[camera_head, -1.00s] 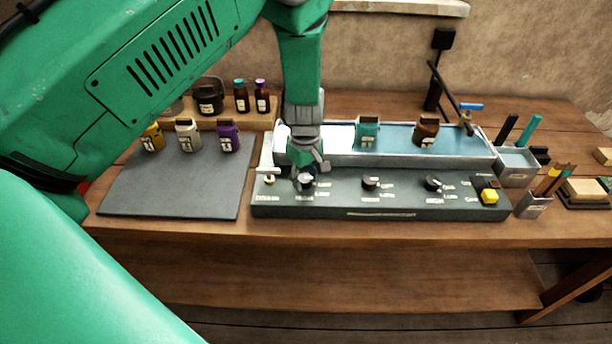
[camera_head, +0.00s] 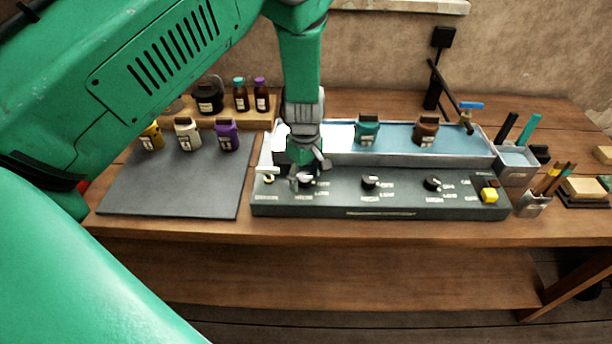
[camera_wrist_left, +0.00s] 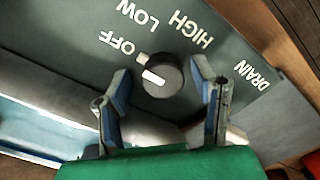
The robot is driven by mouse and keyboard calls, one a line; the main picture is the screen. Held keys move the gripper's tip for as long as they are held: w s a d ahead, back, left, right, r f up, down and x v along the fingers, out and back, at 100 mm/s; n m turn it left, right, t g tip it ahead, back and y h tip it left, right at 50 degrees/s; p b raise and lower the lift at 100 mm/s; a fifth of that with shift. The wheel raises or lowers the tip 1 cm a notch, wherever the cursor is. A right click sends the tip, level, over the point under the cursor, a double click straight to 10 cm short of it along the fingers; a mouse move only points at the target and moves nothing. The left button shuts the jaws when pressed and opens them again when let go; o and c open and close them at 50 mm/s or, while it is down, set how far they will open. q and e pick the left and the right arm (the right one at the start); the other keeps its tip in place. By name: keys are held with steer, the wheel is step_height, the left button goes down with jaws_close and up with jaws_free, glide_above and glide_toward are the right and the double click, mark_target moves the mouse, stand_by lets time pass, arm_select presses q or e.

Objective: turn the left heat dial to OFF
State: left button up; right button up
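The left heat dial (camera_wrist_left: 166,73) is a round black knob with a white pointer line, on the dark control panel (camera_head: 420,206). In the left wrist view the panel reads OFF, LOW and HIGH around it. The pointer lies toward the left, on the OFF side, its outer end slightly below a small pale mark by OFF. My left gripper (camera_wrist_left: 160,78) is open, with one blue-padded finger on each side of the dial; contact is not clear. In the head view the left gripper (camera_head: 308,176) reaches down over this dial and partly hides it. My right gripper is not in view.
Two more dials, the middle (camera_head: 370,182) and right (camera_head: 432,183), and a yellow button (camera_head: 489,195) sit along the panel. A water trough (camera_head: 400,158) with two jars stands behind. A grey mat (camera_head: 180,185) lies left, with several jars at its back.

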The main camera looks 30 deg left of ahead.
mark_target(305, 176)
arm_select(q)
steer(key=shift+r, duration=0.5)
step_height(305, 176, up, 11)
steer(key=shift+f, duration=0.1)
stand_by(0.4)
